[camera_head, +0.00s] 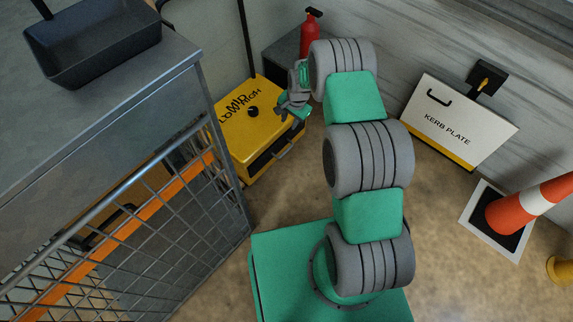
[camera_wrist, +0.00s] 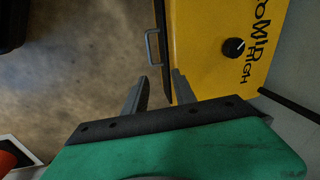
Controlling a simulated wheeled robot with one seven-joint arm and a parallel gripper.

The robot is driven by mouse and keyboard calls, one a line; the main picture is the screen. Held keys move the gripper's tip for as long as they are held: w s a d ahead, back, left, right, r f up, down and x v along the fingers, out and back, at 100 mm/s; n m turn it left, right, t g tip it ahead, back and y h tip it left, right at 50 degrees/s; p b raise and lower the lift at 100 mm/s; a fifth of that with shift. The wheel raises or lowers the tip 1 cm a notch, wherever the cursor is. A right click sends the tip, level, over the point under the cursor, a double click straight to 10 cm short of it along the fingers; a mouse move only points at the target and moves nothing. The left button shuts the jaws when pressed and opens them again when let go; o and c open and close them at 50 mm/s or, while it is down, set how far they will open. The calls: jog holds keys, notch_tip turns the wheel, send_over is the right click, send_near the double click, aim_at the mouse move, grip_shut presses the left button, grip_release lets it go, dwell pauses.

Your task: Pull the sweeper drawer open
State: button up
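The yellow sweeper (camera_head: 240,120) stands on the floor beyond the wire cage, with a black knob and LOW, MID, HIGH lettering on top. Its dark drawer front (camera_head: 265,158) faces the lower right, looks about flush with the body, and carries a thin grey bar handle. In the wrist view the handle (camera_wrist: 149,47) sticks out from the sweeper's dark edge (camera_wrist: 162,50). My gripper (camera_wrist: 160,76) is open, its two grey fingers apart, near the handle and seemingly not around it. In the head view my gripper (camera_head: 296,115) is by the sweeper's right upper corner.
A grey counter with a black bin (camera_head: 95,45) and a wire cage (camera_head: 150,220) stand at left. A red extinguisher (camera_head: 309,38) is behind my arm. A KERB PLATE box (camera_head: 455,120) and an orange cone (camera_head: 515,210) are at right. Floor in front of the drawer is clear.

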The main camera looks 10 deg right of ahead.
jog(key=m+b, duration=0.1)
jog(key=b, duration=0.1)
send_near(287, 151)
jog(key=b+x, duration=0.2)
jog(key=x, duration=0.5)
jog(key=shift+w+a+f, duration=0.1)
jog(key=shift+a+f, duration=0.05)
jog(key=shift+f, duration=0.2)
jog(key=shift+c, duration=0.3)
grip_shut()
